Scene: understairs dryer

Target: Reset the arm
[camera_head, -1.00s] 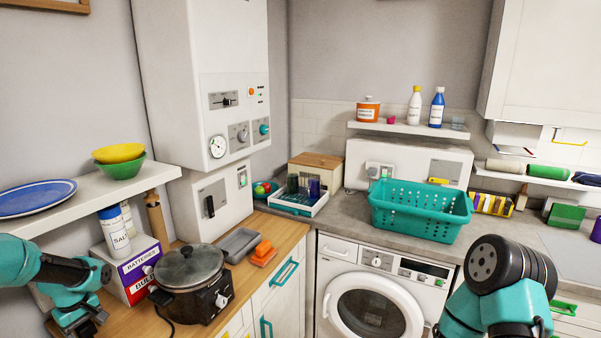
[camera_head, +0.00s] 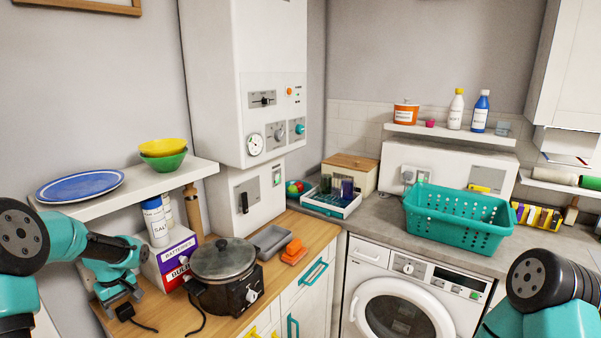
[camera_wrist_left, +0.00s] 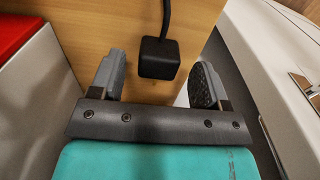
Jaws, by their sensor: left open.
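My left arm comes in from the left in the head view. Its gripper (camera_head: 124,302) is low over the left end of the wooden counter (camera_head: 178,318), beside the box marked batteries. In the left wrist view the left gripper (camera_wrist_left: 160,86) is open, its two grey fingers well apart. A black plug (camera_wrist_left: 159,58) on a cord shows between and beyond the fingertips, and it also shows in the head view (camera_head: 125,313). I cannot tell whether it touches a finger. My right arm shows at the lower right of the head view, but its gripper is out of the picture.
A slow cooker (camera_head: 222,273) and the batteries box (camera_head: 172,262) stand close to the left gripper. A shelf (camera_head: 130,188) with a blue plate and bowls is above. A teal basket (camera_head: 457,220) sits over the washing machine (camera_head: 400,290).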

